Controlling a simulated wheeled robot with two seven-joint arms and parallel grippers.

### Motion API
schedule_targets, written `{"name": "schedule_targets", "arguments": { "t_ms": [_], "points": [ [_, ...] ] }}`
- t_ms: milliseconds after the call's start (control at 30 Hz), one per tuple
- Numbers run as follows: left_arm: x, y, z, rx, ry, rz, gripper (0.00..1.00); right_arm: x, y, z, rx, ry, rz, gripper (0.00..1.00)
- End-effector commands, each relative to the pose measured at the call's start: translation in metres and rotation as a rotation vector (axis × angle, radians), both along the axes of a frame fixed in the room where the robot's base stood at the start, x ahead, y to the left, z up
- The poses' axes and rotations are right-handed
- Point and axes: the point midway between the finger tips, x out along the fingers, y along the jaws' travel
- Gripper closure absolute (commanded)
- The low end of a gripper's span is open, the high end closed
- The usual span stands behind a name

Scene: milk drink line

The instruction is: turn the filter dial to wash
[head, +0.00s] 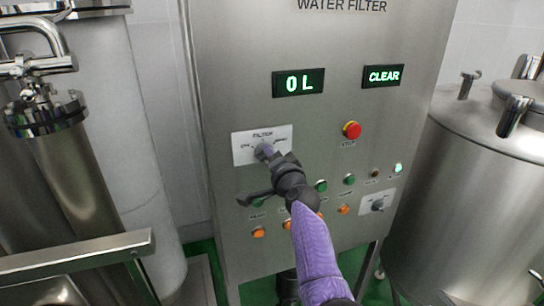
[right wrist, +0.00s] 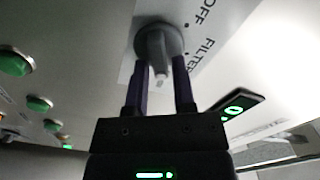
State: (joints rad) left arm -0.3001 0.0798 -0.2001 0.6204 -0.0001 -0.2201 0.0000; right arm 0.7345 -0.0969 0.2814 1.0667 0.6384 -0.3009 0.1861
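The grey filter dial (head: 263,151) sits on a white label plate (head: 241,156) marked FILTER, on the steel front of the water filter cabinet. In the right wrist view the dial (right wrist: 157,42) has a raised grip with a pale tip, and the words OFF and FILTER show beside it. My right gripper (head: 268,156) is at the dial. Its two purple fingers (right wrist: 162,75) stand on either side of the raised grip; whether they press on it I cannot tell. The gripper hides part of the dial, so its setting is unclear. My left gripper is not in view.
Displays reading 0 L (head: 298,83) and CLEAR (head: 383,76) are above. A red stop button (head: 352,130) is to the right of the dial. Several green and orange buttons and a second knob (head: 377,205) are below. Steel tanks (head: 455,190) flank the cabinet.

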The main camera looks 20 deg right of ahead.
Motion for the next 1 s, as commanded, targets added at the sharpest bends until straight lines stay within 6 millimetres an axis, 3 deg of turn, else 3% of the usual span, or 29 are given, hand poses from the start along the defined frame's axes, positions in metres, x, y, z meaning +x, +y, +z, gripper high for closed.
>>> {"name": "schedule_targets", "arguments": {
  "t_ms": [33,100,467,800,1000],
  "points": [
    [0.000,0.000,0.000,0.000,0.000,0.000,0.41,0.000,0.000,0.000,-0.001,0.000,0.000,0.55],
    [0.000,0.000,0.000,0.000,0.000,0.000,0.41,0.000,0.000,0.000,-0.001,0.000,0.000,0.46],
    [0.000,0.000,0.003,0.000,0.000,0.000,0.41,-0.006,0.000,0.000,-0.002,0.000,0.001,0.46],
    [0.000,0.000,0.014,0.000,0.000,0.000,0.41,-0.072,-0.002,-0.001,-0.002,0.002,-0.001,0.46],
    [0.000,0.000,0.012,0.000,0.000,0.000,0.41,-0.097,-0.003,-0.001,-0.002,0.001,0.000,0.46]
  ]
}}
